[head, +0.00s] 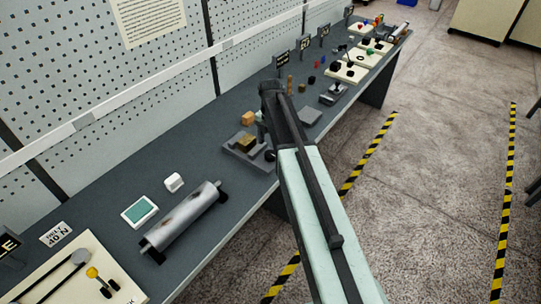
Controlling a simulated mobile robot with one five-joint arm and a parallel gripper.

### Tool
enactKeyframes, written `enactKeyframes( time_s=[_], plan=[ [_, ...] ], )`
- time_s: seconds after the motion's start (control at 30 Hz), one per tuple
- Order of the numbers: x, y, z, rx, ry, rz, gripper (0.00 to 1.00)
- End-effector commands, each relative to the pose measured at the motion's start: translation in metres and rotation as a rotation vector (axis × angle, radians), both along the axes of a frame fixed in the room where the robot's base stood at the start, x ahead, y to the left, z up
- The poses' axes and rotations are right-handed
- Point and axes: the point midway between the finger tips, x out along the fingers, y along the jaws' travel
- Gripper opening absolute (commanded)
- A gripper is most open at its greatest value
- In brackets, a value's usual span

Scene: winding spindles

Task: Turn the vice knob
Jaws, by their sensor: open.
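A small grey vice (240,158) stands on the dark bench, left of my arm. A brownish block (245,143) sits on it. A round black knob (270,155) shows at its right side, close beside my arm. My arm reaches up from the bottom of the head view and bends down at its far end. My gripper (262,132) points down there, just above and behind the knob, apart from it as far as I can tell. Its jaws are small and partly hidden by the arm; they look open, with nothing visible between them.
A grey roller (185,220) lies on the bench (110,205) at near left, beside a teal-screened box (140,211) and white block (173,182). An orange block (248,118) stands behind the vice. Panels and small parts fill the far bench. A pegboard wall (150,80) rises behind.

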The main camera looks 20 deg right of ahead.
Motion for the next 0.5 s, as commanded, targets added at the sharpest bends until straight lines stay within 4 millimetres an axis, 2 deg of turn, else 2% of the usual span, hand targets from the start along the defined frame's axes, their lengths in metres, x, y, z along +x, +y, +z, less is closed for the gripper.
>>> enactKeyframes(
  time_s=[0.03,0.2,0.33,0.5],
  plan=[
    [0.0,0.0,-0.018,0.0,0.0,0.0,0.68],
    [0.0,0.0,-0.048,0.0,0.0,-0.001,0.68],
    [0.0,-0.001,-0.057,0.0,0.0,-0.001,0.68],
    [0.0,-0.001,-0.054,0.0,0.0,-0.001,0.68]
  ],
)
